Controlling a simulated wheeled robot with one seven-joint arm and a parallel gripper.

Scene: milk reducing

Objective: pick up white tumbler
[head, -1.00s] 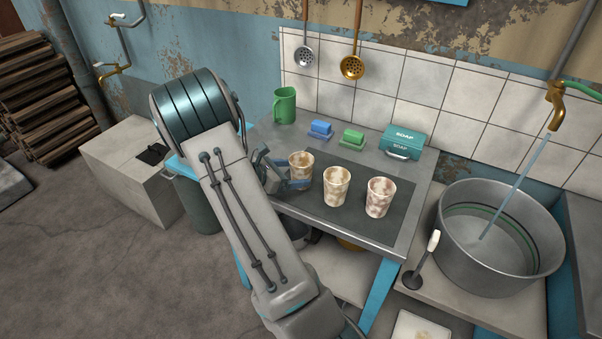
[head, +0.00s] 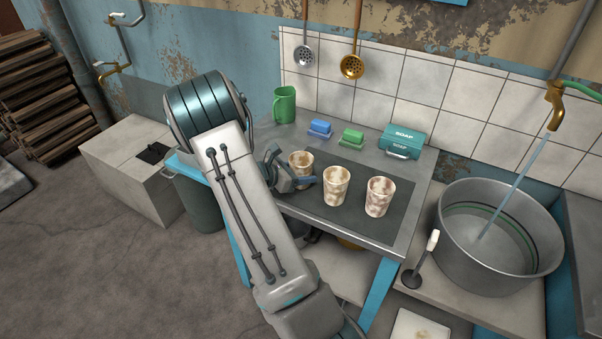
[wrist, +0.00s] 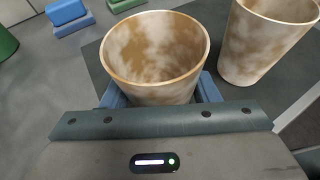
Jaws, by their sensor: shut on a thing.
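Three white tumblers with brown stains stand in a row on the dark mat (head: 346,215) of the metal table. The left tumbler (head: 300,162) is between the blue fingers of my gripper (head: 305,183), which is shut on it. It fills the middle of the wrist view (wrist: 155,50), upright with its open rim toward the camera; its lower part is hidden by the gripper. The middle tumbler (head: 336,186) stands close to its right and also shows in the wrist view (wrist: 262,45). The right tumbler (head: 378,197) stands apart from my gripper.
A large metal basin (head: 500,240) with running water stands at the right. The front of the mat is free.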

